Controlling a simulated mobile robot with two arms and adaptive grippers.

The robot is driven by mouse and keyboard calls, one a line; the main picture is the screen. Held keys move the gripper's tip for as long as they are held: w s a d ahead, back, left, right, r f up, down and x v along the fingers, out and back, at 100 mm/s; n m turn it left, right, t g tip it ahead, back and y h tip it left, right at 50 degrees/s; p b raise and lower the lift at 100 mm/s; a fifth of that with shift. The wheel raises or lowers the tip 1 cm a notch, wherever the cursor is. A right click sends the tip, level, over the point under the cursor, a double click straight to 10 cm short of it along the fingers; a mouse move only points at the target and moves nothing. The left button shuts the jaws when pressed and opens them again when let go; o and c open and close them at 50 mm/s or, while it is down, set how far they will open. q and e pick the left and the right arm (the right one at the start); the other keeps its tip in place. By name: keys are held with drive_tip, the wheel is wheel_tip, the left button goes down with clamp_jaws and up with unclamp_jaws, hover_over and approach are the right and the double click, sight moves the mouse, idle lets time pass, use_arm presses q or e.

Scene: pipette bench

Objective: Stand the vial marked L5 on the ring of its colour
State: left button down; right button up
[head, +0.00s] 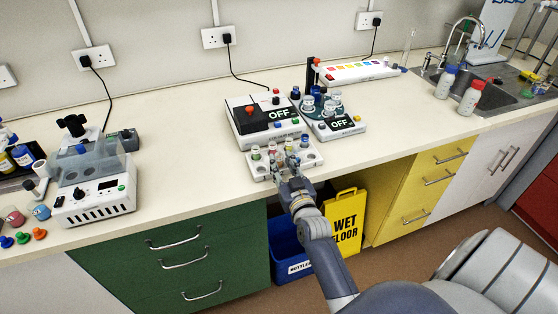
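A white rack (313,158) near the counter's front edge holds several small vials with coloured caps, one of them green-capped (256,153). The mark L5 is too small to read on any vial. My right gripper (287,165) is at the front of the rack, its fingers among the vials on the right half. Whether it is open or shut on a vial cannot be made out. A white strip (392,72) at the back bears a row of coloured patches; I cannot tell whether these are rings. My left gripper is not in view.
Behind the rack stand a black-and-white device reading OFF (243,125) and a second OFF device (349,129) with round holders on top. A machine with a clear lid (93,205) stands at left. Bottles (469,98) stand near the sink. The counter between is clear.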

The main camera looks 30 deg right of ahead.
sight(280, 158)
drive_tip(key=shift+p+x, duration=0.3)
drive_tip(key=shift+x, duration=1.6)
drive_tip(key=shift+s+d, duration=0.1)
drive_tip(key=shift+c, duration=0.2)
clamp_jaws()
drive_tip(key=shift+r, duration=0.15)
